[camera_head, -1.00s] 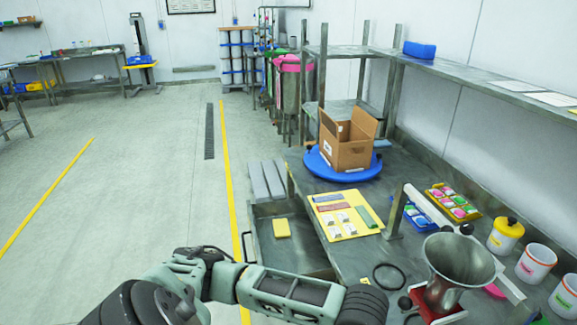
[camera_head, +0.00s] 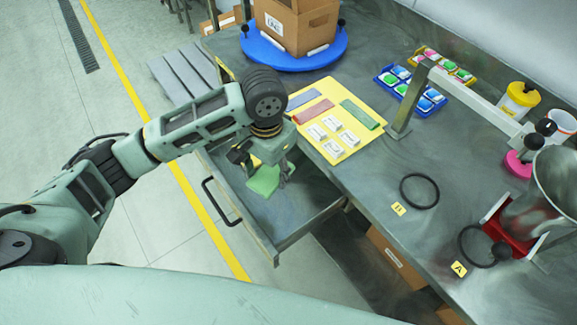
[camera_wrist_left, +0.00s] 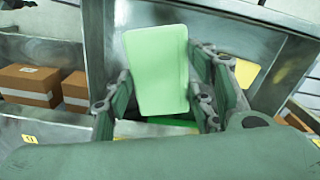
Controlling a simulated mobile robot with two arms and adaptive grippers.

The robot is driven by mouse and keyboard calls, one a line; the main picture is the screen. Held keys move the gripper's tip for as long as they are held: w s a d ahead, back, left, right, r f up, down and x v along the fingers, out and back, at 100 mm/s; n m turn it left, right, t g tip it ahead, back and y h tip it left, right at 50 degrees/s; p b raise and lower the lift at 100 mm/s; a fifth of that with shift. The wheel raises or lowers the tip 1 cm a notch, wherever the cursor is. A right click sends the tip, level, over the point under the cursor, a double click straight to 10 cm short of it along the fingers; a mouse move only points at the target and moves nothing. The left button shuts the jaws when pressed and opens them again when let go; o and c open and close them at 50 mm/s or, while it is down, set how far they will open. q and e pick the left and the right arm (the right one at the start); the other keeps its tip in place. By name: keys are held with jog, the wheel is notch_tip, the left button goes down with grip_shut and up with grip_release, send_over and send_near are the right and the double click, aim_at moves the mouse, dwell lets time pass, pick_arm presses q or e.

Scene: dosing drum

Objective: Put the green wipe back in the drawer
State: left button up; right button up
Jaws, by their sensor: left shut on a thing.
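The green wipe (camera_head: 263,181) hangs at the fingers of my left gripper (camera_head: 266,168), over the open drawer (camera_head: 318,208). In the left wrist view the wipe (camera_wrist_left: 157,70) is a flat pale green piece between the fingers, which are shut on it. I cannot tell whether its lower edge touches the drawer floor. The drawer is pulled out from under the bench, with a black handle on its front. My right gripper is not in view.
On the bench, a yellow board (camera_head: 362,144) holds coloured strips and white blocks beside the drawer. A black ring (camera_head: 419,191) and a metal funnel (camera_head: 556,190) are farther right. A cardboard box (camera_head: 297,25) stands on a blue turntable (camera_head: 258,50) behind.

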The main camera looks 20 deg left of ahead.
pick_arm(q)
jog(key=m+b, duration=0.2)
jog(key=b, duration=0.1)
send_over(289, 189)
jog(key=s, duration=0.2)
jog(key=shift+w+a+f, duration=0.2)
jog(key=shift+a+f, duration=0.05)
jog(key=shift+a, duration=0.2)
jog(key=shift+m, duration=0.7)
jog(key=f, duration=0.4)
jog(key=w+f, duration=0.1)
jog(key=f, duration=0.3)
jog(key=d+f+b, duration=0.1)
jog(key=f, duration=0.3)
jog(key=shift+w+f, duration=0.3)
jog(key=w+a, duration=0.2)
jog(key=w, duration=0.1)
jog(key=shift+a+f, duration=0.1)
jog(key=shift+f, duration=0.5)
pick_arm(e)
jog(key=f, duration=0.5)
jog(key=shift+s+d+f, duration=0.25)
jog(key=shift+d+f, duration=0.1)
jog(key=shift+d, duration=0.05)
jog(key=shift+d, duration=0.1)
